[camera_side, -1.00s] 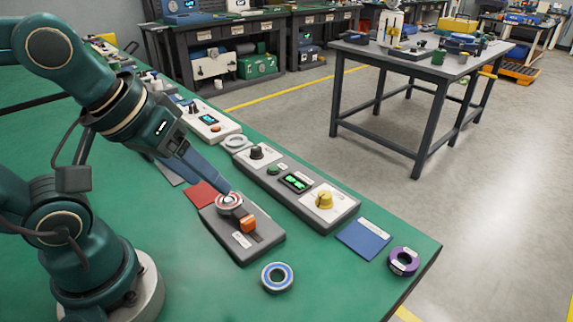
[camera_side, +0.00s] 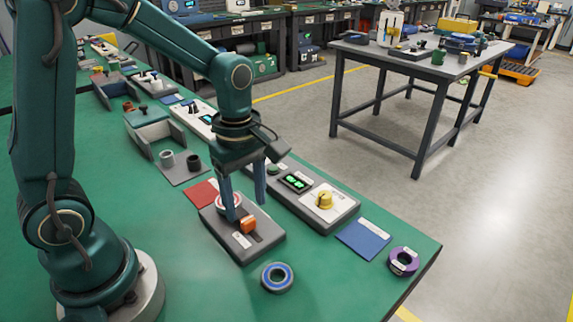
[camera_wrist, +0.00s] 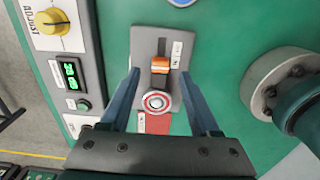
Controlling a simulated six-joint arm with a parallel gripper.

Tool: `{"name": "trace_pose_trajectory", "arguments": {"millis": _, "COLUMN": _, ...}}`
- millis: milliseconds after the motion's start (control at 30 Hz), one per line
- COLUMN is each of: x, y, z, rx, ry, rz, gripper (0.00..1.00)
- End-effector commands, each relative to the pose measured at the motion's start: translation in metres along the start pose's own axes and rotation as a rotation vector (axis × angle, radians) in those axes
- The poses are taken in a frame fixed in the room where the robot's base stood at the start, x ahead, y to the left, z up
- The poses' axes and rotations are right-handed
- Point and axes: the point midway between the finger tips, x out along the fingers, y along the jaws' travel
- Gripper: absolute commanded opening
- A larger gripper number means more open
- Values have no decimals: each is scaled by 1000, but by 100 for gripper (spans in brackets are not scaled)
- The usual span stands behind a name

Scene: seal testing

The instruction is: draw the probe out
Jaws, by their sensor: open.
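The grey test block (camera_side: 243,249) lies on the green bench, with a red-and-white ring on its left part. The orange piece (camera_side: 248,226), which I take to be the probe's handle, sits in the dark slot beside the ring. My gripper (camera_side: 245,208) points down over the block, its two blue fingers apart and empty. In the wrist view the orange piece (camera_wrist: 160,66) shows between the fingertips, and the ring (camera_wrist: 156,101) is nearer the palm. I cannot tell how high the fingertips are above the block; one finger partly hides the ring in the side view.
A long grey panel with a green display (camera_side: 296,182) and yellow knob (camera_side: 324,200) stands close behind the block. A red mat (camera_side: 200,194) lies left, a blue mat (camera_side: 364,239) right. A blue-rimmed ring (camera_side: 277,277) lies in front, a purple ring (camera_side: 404,261) at right.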

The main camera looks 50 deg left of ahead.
Motion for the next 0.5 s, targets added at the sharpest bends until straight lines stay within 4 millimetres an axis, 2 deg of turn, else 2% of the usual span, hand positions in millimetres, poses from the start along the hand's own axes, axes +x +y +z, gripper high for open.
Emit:
{"name": "trace_pose_trajectory", "arguments": {"millis": 233, "x": 31, "y": -1, "z": 0, "rx": 1, "ry": -1, "rz": -4, "gripper": 62}}
{"name": "trace_pose_trajectory", "arguments": {"millis": 500, "x": 39, "y": 0, "z": 0, "rx": 2, "ry": -1, "rz": 1, "gripper": 62}}
